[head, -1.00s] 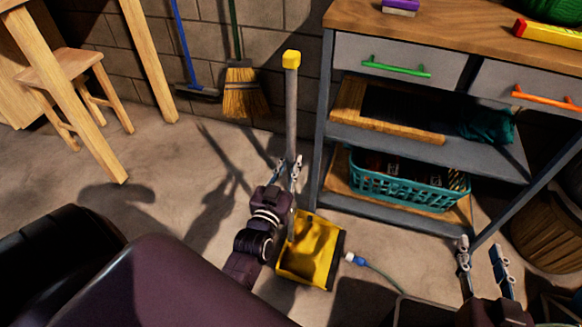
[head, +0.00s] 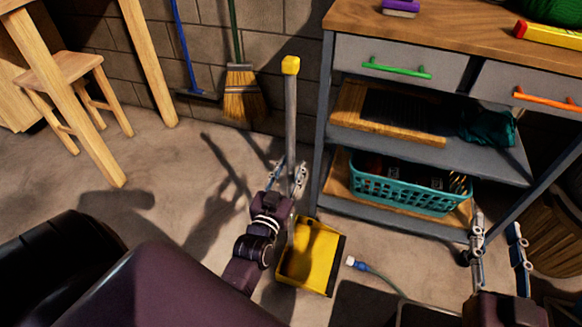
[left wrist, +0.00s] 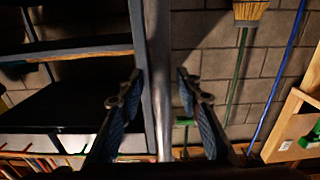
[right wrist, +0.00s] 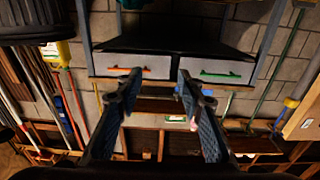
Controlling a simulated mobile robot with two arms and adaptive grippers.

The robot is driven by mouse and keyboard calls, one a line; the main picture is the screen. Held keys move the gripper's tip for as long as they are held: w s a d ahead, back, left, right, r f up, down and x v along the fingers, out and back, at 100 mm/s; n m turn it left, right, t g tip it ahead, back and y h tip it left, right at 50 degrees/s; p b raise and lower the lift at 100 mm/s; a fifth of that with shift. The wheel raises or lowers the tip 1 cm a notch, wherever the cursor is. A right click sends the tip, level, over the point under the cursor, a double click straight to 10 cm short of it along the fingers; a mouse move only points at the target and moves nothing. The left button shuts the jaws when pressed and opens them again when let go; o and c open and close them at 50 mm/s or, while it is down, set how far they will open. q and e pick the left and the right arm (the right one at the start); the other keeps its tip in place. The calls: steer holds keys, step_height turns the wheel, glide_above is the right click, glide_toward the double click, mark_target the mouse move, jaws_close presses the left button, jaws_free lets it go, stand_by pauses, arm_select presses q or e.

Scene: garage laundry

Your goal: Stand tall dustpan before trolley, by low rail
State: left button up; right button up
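The tall dustpan has a yellow pan (head: 312,258), a grey pole and a yellow cap (head: 291,65). It stands upright on the floor, in front of the left front leg of a grey-framed unit with drawers and shelves, which looks like the trolley (head: 400,52). The unit's low grey rail (head: 395,220) runs just behind and right of the pan. My left gripper (head: 288,182) is open around the pole; the left wrist view shows the pole (left wrist: 160,75) between the parted fingers with gaps beside it. My right gripper (head: 498,250) is open and empty at the right.
A teal basket (head: 405,192) sits on the unit's lowest shelf. A blue-tipped hose (head: 355,264) lies on the floor right of the pan. A broom (head: 243,92) leans on the wall. A wooden stool (head: 70,68) is at the left.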

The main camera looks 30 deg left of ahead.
arm_select(q)
steer(key=shift+r, duration=0.1)
